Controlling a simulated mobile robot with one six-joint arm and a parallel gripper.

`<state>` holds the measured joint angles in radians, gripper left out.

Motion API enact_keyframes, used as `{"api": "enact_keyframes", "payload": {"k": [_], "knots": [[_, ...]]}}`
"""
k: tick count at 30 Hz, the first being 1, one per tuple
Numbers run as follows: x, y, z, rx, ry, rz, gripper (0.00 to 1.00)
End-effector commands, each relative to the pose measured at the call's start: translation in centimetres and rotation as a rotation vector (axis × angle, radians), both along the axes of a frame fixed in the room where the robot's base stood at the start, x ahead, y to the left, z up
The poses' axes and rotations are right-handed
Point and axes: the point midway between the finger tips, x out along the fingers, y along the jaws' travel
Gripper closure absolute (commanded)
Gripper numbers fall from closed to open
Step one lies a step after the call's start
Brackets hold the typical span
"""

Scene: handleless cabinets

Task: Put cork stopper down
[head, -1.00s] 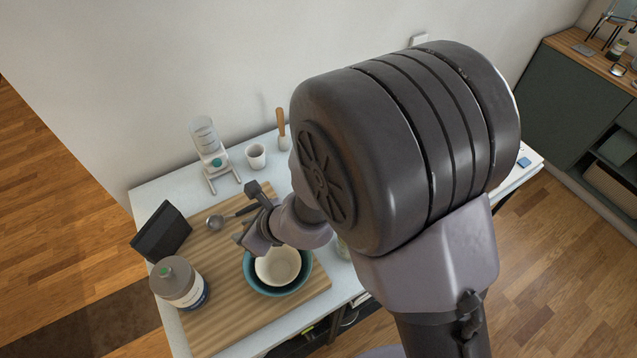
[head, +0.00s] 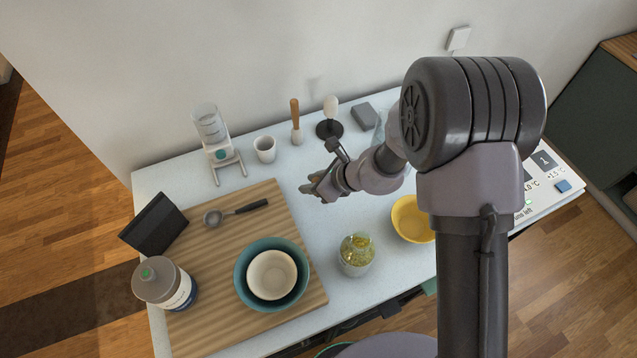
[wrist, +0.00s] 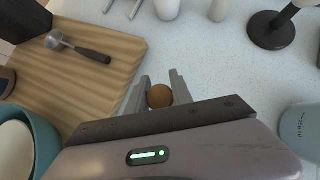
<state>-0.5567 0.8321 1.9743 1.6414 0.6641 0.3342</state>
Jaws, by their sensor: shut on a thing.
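The cork stopper (wrist: 159,97) is a small round brown piece between the two fingers of my gripper (wrist: 159,88) in the wrist view. My gripper is shut on it. In the head view my gripper (head: 311,188) is over the white counter, just right of the wooden board's back right edge. The cork is too small or hidden to make out there. The counter (wrist: 215,62) shows bare beyond the fingertips in the wrist view.
The wooden board (head: 215,285) holds a ladle (head: 238,213), nested bowls (head: 243,285) and a lidded bottle (head: 163,285). A white cup (head: 265,150), a brush (head: 296,125) and a black-based stand (head: 329,129) are behind. A yellow bowl (head: 410,220) and a jar (head: 356,256) stand right. Counter between is clear.

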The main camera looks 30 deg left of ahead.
Motion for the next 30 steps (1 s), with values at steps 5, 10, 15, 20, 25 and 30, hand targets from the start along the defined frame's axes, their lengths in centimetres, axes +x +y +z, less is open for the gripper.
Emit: {"api": "enact_keyframes", "payload": {"k": [5, 10, 15, 20, 25, 30], "knots": [[2.0, -0.8, -0.6, 0.000, 0.001, 0.001, 1.00], [1.9, -0.8, -3.8, -0.002, 0.003, 0.001, 1.00], [2.0, -0.7, -3.8, 0.000, -0.001, 0.001, 1.00], [2.0, -0.7, -4.1, 0.000, -0.001, 0.001, 1.00], [2.0, -0.7, -4.1, 0.000, 0.000, 0.001, 0.51], [2.0, -0.7, -4.1, 0.000, 0.000, 0.001, 0.51]]}}
